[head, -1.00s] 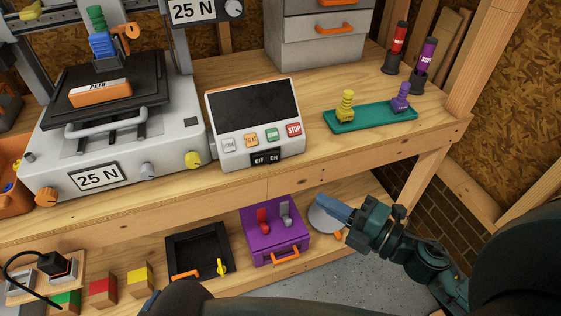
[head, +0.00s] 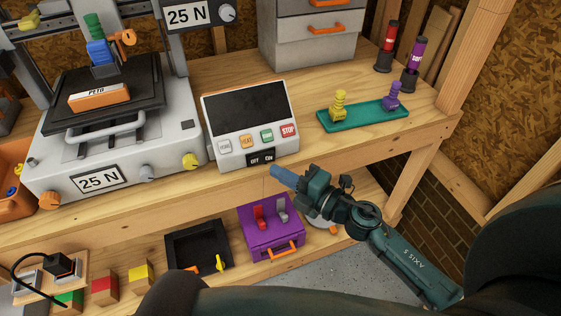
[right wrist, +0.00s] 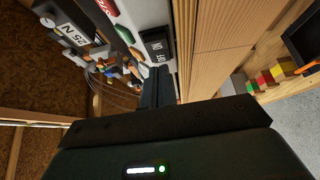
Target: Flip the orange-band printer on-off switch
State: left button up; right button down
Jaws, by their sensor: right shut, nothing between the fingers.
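The black OFF/ON switch (head: 260,158) is on the lower front of a white control box with a dark screen (head: 245,108), right of the grey printer (head: 120,150). The switch also shows in the right wrist view (right wrist: 156,46), close beyond the fingertips. I cannot make out an orange band on the printer. My right gripper (head: 277,173) is shut and empty, its blue fingertips just below and right of the switch, seemingly apart from it. In the right wrist view its dark fingers (right wrist: 157,84) point toward the switch. My left gripper is not in view.
Coloured buttons (head: 258,138) sit above the switch. A green tray (head: 362,116) with yellow and purple pegs lies right of the box. The bench's wooden front edge (head: 345,158) runs near my gripper. A purple box (head: 272,238) and black tray (head: 199,247) are on the lower shelf.

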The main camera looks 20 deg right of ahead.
jog(key=shift+w+d, duration=0.25)
jog(key=shift+w, duration=0.95)
